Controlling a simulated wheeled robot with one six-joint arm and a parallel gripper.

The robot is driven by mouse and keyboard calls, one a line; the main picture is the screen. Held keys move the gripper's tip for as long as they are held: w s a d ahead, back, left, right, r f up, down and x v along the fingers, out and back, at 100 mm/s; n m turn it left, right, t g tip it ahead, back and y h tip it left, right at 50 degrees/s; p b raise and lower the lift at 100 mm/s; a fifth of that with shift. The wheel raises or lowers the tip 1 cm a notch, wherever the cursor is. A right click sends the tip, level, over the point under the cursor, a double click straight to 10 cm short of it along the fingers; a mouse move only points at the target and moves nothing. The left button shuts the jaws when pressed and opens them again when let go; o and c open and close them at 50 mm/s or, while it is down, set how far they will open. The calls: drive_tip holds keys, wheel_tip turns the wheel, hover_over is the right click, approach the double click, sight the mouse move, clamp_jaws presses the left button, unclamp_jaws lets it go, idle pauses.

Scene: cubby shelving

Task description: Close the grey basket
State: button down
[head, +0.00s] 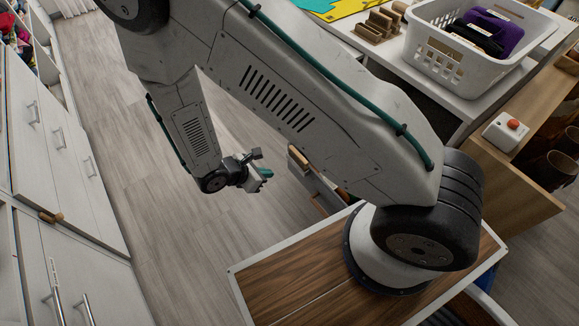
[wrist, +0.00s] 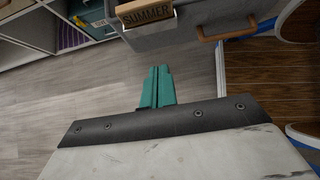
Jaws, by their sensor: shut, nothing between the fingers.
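A grey basket (head: 316,186) shows in the head view just right of my gripper, partly hidden by my arm. In the wrist view the grey basket (wrist: 188,22) is at the top, cut off by the picture edge. It bears a wooden tag (wrist: 145,12) reading "SUMMER" and a brown wooden handle (wrist: 238,31). How far it stands out of its cubby cannot be told. My gripper (head: 266,173) has teal fingers, shut and empty. In the wrist view the gripper (wrist: 158,70) points toward the basket, apart from it, with floor below.
White cabinets (head: 60,160) line the left side. A white laundry basket (head: 440,52) with purple cloth stands on a white table at upper right, near a box with a red button (head: 513,124). Cubby shelving (wrist: 62,30) is at the wrist view's upper left. Grey wood floor (head: 120,90) is clear.

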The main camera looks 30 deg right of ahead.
sight(297, 167)
drive_tip(key=d+f, duration=0.1)
drive_tip(key=d, duration=0.2)
drive_tip(key=w+d+f, duration=0.1)
drive_tip(key=d+f, duration=0.1)
drive_tip(key=d, duration=0.1)
drive_tip(key=d+f, duration=0.2)
drive_tip(key=d, duration=0.1)
drive_tip(key=shift+w, duration=0.2)
drive_tip(key=shift+d, duration=0.1)
